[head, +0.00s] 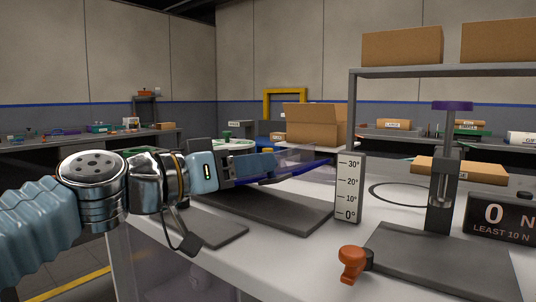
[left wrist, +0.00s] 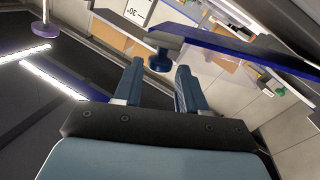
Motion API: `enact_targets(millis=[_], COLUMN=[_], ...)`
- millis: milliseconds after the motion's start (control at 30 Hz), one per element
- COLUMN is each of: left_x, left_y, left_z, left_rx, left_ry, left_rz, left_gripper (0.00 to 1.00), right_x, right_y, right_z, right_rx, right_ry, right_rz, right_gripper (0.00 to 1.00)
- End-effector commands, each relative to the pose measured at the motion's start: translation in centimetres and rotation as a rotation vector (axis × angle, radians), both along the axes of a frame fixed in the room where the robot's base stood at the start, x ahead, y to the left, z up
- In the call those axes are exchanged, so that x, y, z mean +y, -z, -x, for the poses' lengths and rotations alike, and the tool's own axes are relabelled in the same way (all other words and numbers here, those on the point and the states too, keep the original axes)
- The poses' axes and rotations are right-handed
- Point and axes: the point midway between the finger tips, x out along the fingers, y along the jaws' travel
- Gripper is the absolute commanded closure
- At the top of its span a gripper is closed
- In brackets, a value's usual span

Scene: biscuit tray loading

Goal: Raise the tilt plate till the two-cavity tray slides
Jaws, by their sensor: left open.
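The tilt plate (head: 300,172) shows as a thin blue-purple strip behind my left gripper, sloping up to the right. It also crosses the upper right of the left wrist view (left wrist: 230,43). A dark blue knob (left wrist: 160,61) hangs at its edge. My left gripper (head: 268,161) is open at the plate's near side. In the left wrist view its fingertips (left wrist: 160,72) stand on either side of the knob's line; I cannot tell whether they touch it. A clear, see-through piece (head: 297,153), perhaps the two-cavity tray, shows above the plate, partly hidden. My right gripper is not in view.
An angle scale (head: 347,188) marked 0° to 30° stands right of the plate. A dark base (head: 290,215) lies below. To the right are an orange knob (head: 352,262), a post with a purple top (head: 452,106) and a force display (head: 498,218) reading 0.

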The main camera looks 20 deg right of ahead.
Motion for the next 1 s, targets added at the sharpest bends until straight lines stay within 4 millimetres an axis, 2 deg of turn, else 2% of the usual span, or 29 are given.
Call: enact_targets(millis=[100,200,567,667,833,1000], left_x=[-1.9,-2.9,-3.5,-3.5,-3.4,-3.4], left_y=[-0.1,0.0,0.0,0.0,0.0,0.0], left_z=[-0.8,-1.2,-1.4,-1.4,-1.4,-1.4], left_rx=[0.001,0.000,0.000,0.000,0.000,0.000], left_ry=[0.002,-0.001,-0.001,-0.001,-0.001,-0.002], left_rz=[-0.002,-0.001,0.000,0.000,0.000,-0.001], left_gripper=[0.59,0.59,0.59,0.72,0.98,1.00], right_x=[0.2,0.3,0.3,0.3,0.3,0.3], right_y=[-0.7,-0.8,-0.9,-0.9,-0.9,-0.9], right_z=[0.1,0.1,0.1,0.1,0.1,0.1], right_rx=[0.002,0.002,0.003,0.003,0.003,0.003], right_ry=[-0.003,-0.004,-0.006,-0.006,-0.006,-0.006], right_rz=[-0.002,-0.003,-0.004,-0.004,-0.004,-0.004], right_gripper=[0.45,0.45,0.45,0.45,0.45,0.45])
